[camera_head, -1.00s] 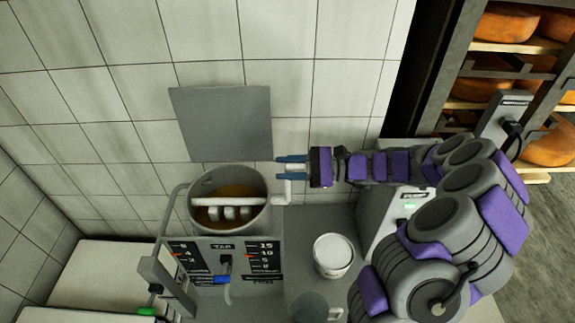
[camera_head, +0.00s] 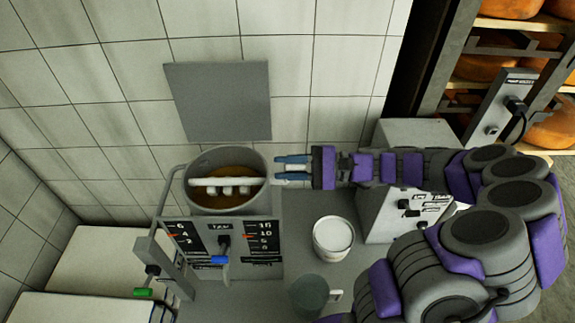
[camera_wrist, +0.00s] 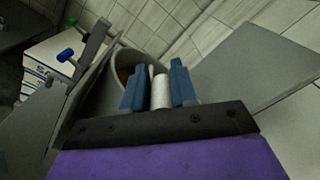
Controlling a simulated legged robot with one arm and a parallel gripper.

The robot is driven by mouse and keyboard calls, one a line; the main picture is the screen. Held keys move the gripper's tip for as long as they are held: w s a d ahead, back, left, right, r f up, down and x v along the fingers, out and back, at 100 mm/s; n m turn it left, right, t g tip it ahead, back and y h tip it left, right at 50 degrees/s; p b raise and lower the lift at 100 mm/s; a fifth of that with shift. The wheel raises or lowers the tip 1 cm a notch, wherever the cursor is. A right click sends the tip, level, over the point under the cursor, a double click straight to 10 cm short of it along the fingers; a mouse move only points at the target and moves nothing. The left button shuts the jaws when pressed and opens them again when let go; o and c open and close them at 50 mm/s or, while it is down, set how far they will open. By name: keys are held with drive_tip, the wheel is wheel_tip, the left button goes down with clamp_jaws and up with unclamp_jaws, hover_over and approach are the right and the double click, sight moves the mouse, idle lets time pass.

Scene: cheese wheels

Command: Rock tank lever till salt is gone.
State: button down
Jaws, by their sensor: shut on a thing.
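The grey round tank (camera_head: 189,195) holds brown liquid, with a white bar (camera_head: 200,182) and short paddles across its mouth. The tank's white lever (camera_head: 290,183) comes out at its right side. My gripper (camera_head: 277,165) reaches in from the right, and its blue fingers are at this lever. In the wrist view the lever (camera_wrist: 160,92) stands between the two blue fingers (camera_wrist: 155,85), which are shut on it. The tank's rim (camera_wrist: 115,85) is beyond them. I cannot make out any salt in the liquid.
The tank's front panel (camera_head: 240,262) carries scales and a blue-handled valve. A white tub (camera_head: 333,238) and a grey cup (camera_head: 310,294) stand to the right of it. A grey plate (camera_head: 218,100) is on the tiled wall behind. Cheese shelves (camera_head: 500,40) are at the far right.

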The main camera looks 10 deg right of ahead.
drive_tip(key=shift+f, duration=0.2)
drive_tip(key=c, duration=1.3)
unclamp_jaws()
drive_tip(key=shift+o, duration=1.4)
drive_tip(key=shift+w+d+f, duration=0.1)
drive_tip(key=shift+w, duration=0.2)
drive_tip(key=shift+o, duration=0.3)
drive_tip(key=shift+s, duration=0.1)
drive_tip(key=shift+d, duration=0.15)
drive_tip(key=s+d+p, duration=0.2)
drive_tip(key=s+d, duration=0.1)
drive_tip(key=d, duration=1.4)
drive_tip(key=shift+s+p, duration=0.15)
drive_tip(key=shift+p, duration=0.15)
